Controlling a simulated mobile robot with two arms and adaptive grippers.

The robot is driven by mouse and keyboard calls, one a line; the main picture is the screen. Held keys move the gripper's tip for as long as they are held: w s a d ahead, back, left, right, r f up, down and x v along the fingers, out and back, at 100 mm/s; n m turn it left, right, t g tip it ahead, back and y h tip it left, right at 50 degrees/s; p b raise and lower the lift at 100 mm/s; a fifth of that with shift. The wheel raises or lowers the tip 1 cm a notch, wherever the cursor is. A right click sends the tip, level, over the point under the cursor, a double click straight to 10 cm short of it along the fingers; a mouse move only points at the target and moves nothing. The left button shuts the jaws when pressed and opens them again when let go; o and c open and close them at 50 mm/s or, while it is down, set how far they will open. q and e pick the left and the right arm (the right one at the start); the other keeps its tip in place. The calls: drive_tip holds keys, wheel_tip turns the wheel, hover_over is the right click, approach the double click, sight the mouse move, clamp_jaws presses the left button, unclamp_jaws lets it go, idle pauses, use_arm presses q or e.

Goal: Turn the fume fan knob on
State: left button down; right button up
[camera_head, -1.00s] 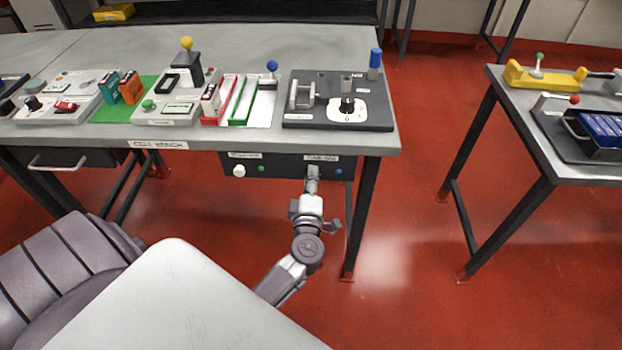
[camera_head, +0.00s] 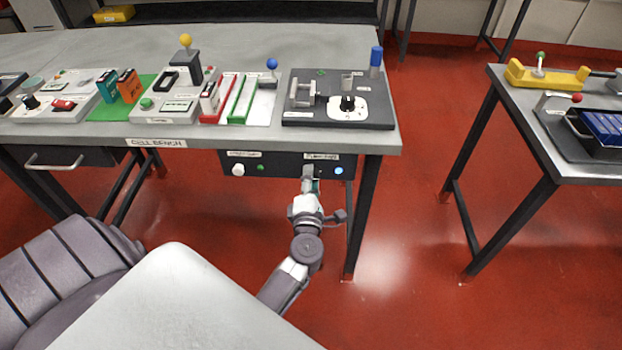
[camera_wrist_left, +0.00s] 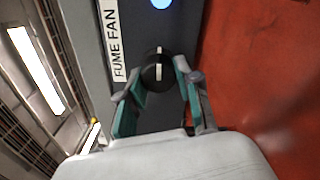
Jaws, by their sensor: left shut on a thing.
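The fume fan knob (camera_wrist_left: 158,72) is round and black with a white line, beside the FUME FAN label (camera_wrist_left: 116,45) in the left wrist view. The blue indicator light (camera_head: 339,170) on the same dark panel under the bench is brightly lit; it also shows at the top of the left wrist view (camera_wrist_left: 162,3). My left gripper (camera_head: 311,176) is at the panel, with its teal-padded fingers (camera_wrist_left: 157,82) on either side of the knob, shut on it. In the head view the gripper hides the knob. My right gripper is not in view.
The cell bench (camera_head: 220,144) edge is just above my gripper, and a dark bench leg (camera_head: 361,220) stands to its right. A white knob (camera_head: 238,170) and a green light (camera_head: 261,167) are further left on the panel. Red floor is open between the benches.

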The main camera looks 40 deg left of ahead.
use_arm(q)
drive_tip(key=shift+f, duration=0.15)
drive_tip(key=c, duration=0.8)
unclamp_jaws()
drive_tip(key=v, duration=1.2)
drive_tip(key=shift+s, duration=0.1)
